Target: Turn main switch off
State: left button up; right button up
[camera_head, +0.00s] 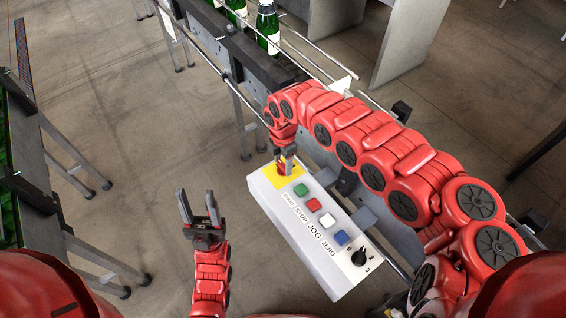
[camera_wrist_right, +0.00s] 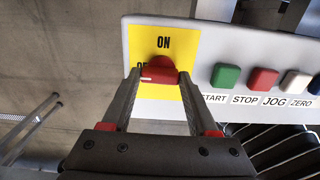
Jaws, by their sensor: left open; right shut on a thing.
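The main switch is a red knob (camera_wrist_right: 160,68) on a yellow plate (camera_wrist_right: 185,50) at the left end of the white control box. The plate reads ON at the top, with an OFF label at the left partly covered by the knob and finger.
The control box (camera_head: 285,220) also carries a green START button (camera_head: 300,189), a red STOP button (camera_head: 313,204), white and blue buttons, and a black rotary selector (camera_head: 360,257). Green bottles (camera_head: 268,24) stand on the conveyor behind. Floor is clear around my left gripper.

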aim_at(283, 164)
jog(key=shift+w+r, duration=0.15)
dwell(0.3)
jog(key=o, duration=1.4)
jog(key=shift+d+r, duration=0.1)
jog(key=shift+r, duration=0.3)
notch_tip(283, 164, up, 6)
jog(key=shift+r, duration=0.15)
notch_tip(283, 164, up, 10)
jog(key=p, duration=0.8)
jog(key=shift+r, duration=0.1)
